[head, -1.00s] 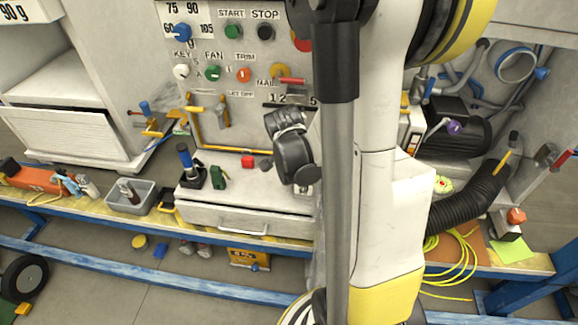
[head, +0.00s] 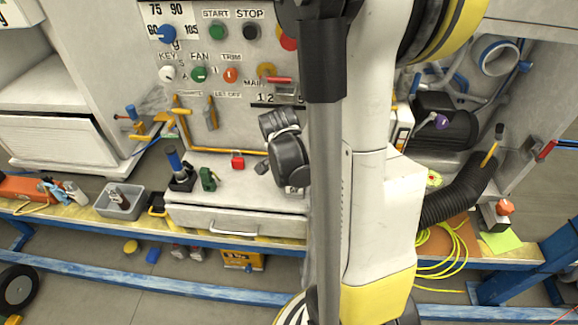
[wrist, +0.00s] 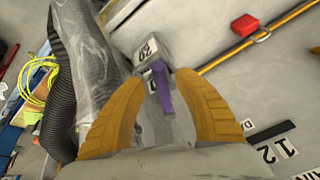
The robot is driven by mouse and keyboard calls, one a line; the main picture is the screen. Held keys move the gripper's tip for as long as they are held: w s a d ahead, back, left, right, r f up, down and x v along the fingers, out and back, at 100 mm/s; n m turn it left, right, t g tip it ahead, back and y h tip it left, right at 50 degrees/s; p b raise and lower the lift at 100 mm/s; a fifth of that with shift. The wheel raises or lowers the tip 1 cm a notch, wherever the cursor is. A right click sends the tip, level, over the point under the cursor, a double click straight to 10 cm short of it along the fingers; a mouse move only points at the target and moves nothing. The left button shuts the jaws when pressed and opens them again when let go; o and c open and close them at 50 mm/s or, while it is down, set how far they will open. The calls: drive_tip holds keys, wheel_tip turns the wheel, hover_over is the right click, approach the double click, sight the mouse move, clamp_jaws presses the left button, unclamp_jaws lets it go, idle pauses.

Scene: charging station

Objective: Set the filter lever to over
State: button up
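My gripper (wrist: 160,108) shows in the wrist view with its two yellow fingers spread apart. A purple handle (wrist: 162,88) stands in the gap between them. I cannot tell if either finger touches it. No readable filter or over marking shows, so I cannot confirm that this handle is the filter lever. In the head view my arm covers the right part of the panel, and my fingers are hidden.
The control panel (head: 222,52) has several knobs and a scale. A yellow bar (wrist: 280,33) and red block (wrist: 250,26) lie near my gripper. A black corrugated hose (head: 455,195) and a red-handled lever (head: 548,149) are at the right. A drawer unit (head: 240,215) stands below.

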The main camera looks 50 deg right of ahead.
drive_tip(key=shift+r, duration=0.1)
drive_tip(key=v, duration=1.2)
